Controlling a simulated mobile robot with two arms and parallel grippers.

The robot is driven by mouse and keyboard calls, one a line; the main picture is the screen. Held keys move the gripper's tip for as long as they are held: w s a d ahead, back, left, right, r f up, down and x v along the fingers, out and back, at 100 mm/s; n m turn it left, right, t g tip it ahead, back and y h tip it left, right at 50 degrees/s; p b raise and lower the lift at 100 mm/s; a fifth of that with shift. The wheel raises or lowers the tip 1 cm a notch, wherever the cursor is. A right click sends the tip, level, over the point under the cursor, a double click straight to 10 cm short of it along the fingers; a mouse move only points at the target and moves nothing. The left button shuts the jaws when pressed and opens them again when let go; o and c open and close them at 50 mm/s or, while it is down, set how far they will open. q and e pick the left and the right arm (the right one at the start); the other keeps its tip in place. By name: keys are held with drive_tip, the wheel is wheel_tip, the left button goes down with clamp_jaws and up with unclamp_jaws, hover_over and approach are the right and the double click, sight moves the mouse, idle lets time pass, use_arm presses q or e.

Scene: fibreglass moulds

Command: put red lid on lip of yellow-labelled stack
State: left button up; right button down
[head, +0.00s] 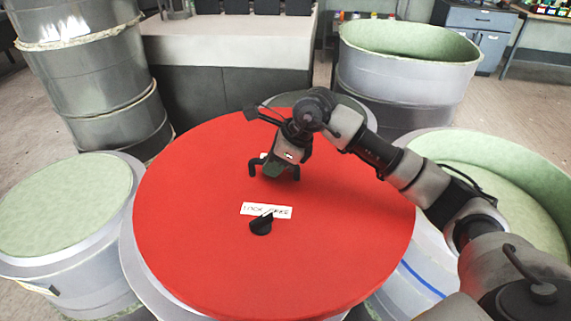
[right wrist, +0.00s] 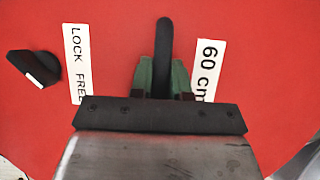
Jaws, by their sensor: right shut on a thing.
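The red lid (head: 210,250) is a large flat disc in the middle of the head view; it also fills most of the right wrist view (right wrist: 110,25). It has a black bar handle (right wrist: 164,40), a black knob (head: 261,228) and a LOCK FREE label (head: 281,212). My right gripper (head: 275,170) is shut on the handle, its green fingers on either side of it in the wrist view (right wrist: 163,82). A grey rim (head: 134,262) shows beneath the lid's left edge; I cannot tell whether they touch. No clearly yellow label shows on this stack. My left gripper is out of view.
A green-topped drum (head: 65,205) with a small pale label (head: 38,288) stands at left. Stacked grey drums (head: 85,65) rise behind it. Open green-lined moulds stand at back right (head: 400,90) and right (head: 490,160), close to the lid. A bench (head: 225,50) is behind.

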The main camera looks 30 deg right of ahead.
sight(246, 170)
drive_tip(key=w+a+f+b, duration=0.1)
drive_tip(key=w+a+f, duration=0.1)
drive_tip(key=w+a+f+b, duration=0.1)
drive_tip(key=w+a+f, duration=0.1)
drive_tip(key=shift+w+a, duration=0.4)
wheel_tip(246, 170, down, 2)
drive_tip(key=shift+a+f+b, duration=0.1)
drive_tip(key=shift+b, duration=0.5)
drive_tip(key=shift+f+b, duration=0.35)
drive_tip(key=shift+f, duration=0.3)
drive_tip(key=c, duration=1.1)
unclamp_jaws()
drive_tip(key=shift+s+f, duration=0.1)
drive_tip(key=shift+f, duration=0.1)
